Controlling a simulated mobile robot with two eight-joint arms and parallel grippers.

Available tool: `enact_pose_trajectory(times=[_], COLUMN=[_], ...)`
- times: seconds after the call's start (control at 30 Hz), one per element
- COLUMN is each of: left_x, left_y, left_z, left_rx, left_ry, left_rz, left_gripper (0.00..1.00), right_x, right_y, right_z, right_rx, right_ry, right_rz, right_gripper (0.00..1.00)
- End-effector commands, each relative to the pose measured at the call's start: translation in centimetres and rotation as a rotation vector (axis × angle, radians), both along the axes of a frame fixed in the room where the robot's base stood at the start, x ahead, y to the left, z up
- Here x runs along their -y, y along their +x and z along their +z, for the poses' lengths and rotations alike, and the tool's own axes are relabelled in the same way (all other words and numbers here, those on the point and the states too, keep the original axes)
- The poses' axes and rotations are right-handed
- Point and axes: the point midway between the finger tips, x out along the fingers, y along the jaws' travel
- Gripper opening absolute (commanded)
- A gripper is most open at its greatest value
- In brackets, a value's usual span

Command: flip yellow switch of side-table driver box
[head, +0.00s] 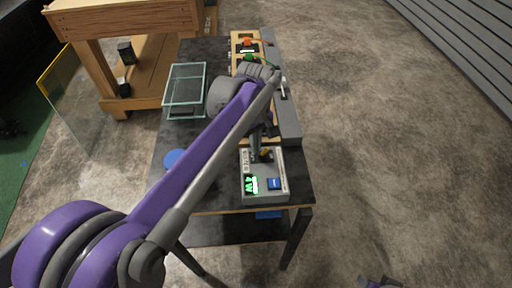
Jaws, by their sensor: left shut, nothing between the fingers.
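The driver box (250,190) is a light grey box at the near right end of the dark side table (225,203). Its top carries a glowing green display (250,185), a blue part (274,183) and a yellow switch (266,153) at the far edge. My left gripper (256,156) points down over the far part of the box, close beside the yellow switch. It is shut and empty. I cannot tell whether it touches the switch, or which way the switch is set. Only a small purple and grey part of my right arm or gripper (380,284) shows at the bottom edge.
A glass-sided tray (184,85) stands at the table's far left. A wooden board with orange and green parts (246,42) and a long grey bar (286,105) lie along the right side. A blue round thing (175,158) is partly behind my arm. The floor right is clear.

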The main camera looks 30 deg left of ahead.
Motion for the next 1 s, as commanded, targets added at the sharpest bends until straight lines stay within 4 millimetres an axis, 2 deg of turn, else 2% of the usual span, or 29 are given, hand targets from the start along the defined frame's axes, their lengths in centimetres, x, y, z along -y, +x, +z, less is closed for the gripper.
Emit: enact_pose_trajectory(times=[0.17, 1.0], left_x=[-0.1, -0.7], left_y=[-0.1, -0.4], left_z=[0.7, 7.1], left_rx=[0.0, 0.0], left_ry=[0.0, 0.0], left_rz=[0.0, 0.0], left_gripper=[0.0, 0.0], right_x=[0.0, 0.0], right_y=[0.0, 0.6], right_z=[0.6, 5.9], right_rx=[0.002, 0.019], right_ry=[0.0, 0.0], right_rz=[0.0, 0.0], right_gripper=[0.5, 0.5])
